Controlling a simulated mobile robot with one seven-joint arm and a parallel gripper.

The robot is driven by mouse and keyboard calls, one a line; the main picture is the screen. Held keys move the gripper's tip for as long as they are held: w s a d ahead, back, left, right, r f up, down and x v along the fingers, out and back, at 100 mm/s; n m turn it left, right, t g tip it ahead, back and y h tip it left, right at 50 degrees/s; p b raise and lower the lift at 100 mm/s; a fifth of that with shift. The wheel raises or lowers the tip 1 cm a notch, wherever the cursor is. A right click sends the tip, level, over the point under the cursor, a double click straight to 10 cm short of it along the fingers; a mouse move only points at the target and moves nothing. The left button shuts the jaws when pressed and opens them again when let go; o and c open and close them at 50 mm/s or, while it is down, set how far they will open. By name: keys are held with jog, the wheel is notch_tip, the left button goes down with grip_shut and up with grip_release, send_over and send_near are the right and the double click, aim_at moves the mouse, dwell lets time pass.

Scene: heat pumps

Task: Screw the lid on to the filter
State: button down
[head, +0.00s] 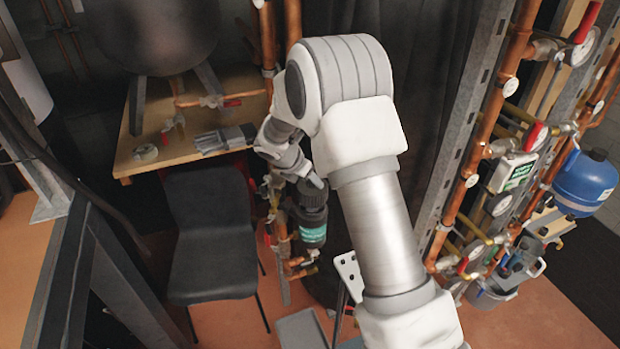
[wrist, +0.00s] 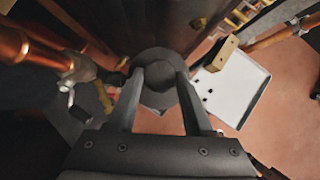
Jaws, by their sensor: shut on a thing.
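The filter (head: 313,234) is a dark upright cylinder with a green label, mounted among copper pipes left of my arm in the head view. The dark lid (head: 312,194) is at its top, under my gripper (head: 316,182). I cannot tell whether the lid is seated or threaded. In the wrist view, my gripper (wrist: 160,74) has its two fingers on either side of the round dark lid (wrist: 158,60), shut on it. The filter body is mostly hidden beneath the lid there.
Copper pipes and a valve (wrist: 75,70) stand close left of the gripper. A white plate (wrist: 238,88) is at its right. A black chair (head: 212,240) and wooden table (head: 150,165) with gloves (head: 222,138) are left. A blue tank (head: 585,182) is far right.

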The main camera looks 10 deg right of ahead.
aim_at(307, 187)
jog(key=shift+f, duration=0.1)
dwell(0.8)
jog(key=shift+f+b, duration=0.5)
jog(key=shift+f, duration=0.25)
jog(key=shift+f, duration=0.2)
jog(key=shift+f+b, duration=0.45)
jog(key=shift+f, duration=0.05)
jog(key=shift+f, duration=0.65)
dwell(1.4)
jog(key=shift+a, duration=0.1)
jog(key=shift+w+r+m+g+h+p, duration=0.1)
jog(key=shift+m+g+h+p, duration=0.25)
jog(key=shift+m, duration=0.45)
jog(key=shift+m+g+h, duration=0.25)
jog(key=shift+m+g, duration=0.2)
jog(key=shift+m, duration=0.45)
jog(key=shift+w, duration=0.1)
